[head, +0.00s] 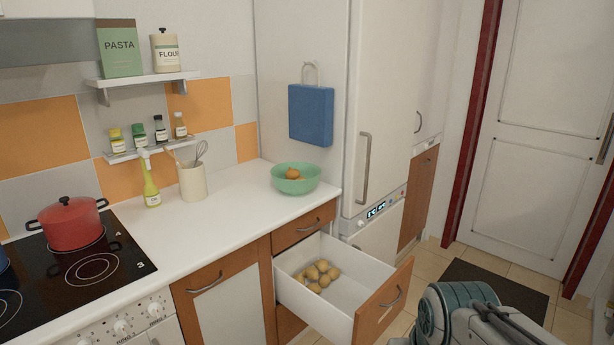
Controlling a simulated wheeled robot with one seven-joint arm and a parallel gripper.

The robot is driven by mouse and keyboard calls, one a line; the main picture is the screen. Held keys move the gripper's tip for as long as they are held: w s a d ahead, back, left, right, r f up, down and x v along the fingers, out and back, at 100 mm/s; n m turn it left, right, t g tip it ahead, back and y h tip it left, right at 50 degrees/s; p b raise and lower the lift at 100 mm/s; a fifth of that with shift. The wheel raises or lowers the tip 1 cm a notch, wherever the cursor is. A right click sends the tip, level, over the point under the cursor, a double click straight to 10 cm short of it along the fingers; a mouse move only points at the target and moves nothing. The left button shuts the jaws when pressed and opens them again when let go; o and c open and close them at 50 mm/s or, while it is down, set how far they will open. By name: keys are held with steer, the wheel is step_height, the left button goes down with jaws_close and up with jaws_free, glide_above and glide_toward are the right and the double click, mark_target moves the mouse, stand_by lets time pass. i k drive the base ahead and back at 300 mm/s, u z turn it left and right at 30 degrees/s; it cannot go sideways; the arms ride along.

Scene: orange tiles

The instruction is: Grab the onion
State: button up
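A green bowl (296,186) stands on the white counter near its right end. A round orange-brown item (293,174) shows above the bowl's rim; it may be the onion, but it is too small to be sure. An open drawer (352,292) below the counter holds several round yellowish-brown vegetables (316,275) toward its back left; I cannot tell whether they are potatoes or onions. Part of my arm shows at the bottom right, in front of the drawer. My gripper's fingers are not in view.
The drawer juts out from the cabinets. A red pot (70,226) stands on the black stove at the left. A utensil holder (192,182) and a yellow-green bottle (150,184) stand along the wall. The counter's middle is clear. A dark mat (495,286) lies by the door.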

mark_target(290, 174)
steer(key=u, duration=0.25)
steer(key=i, duration=1.8)
steer(key=u, duration=0.25)
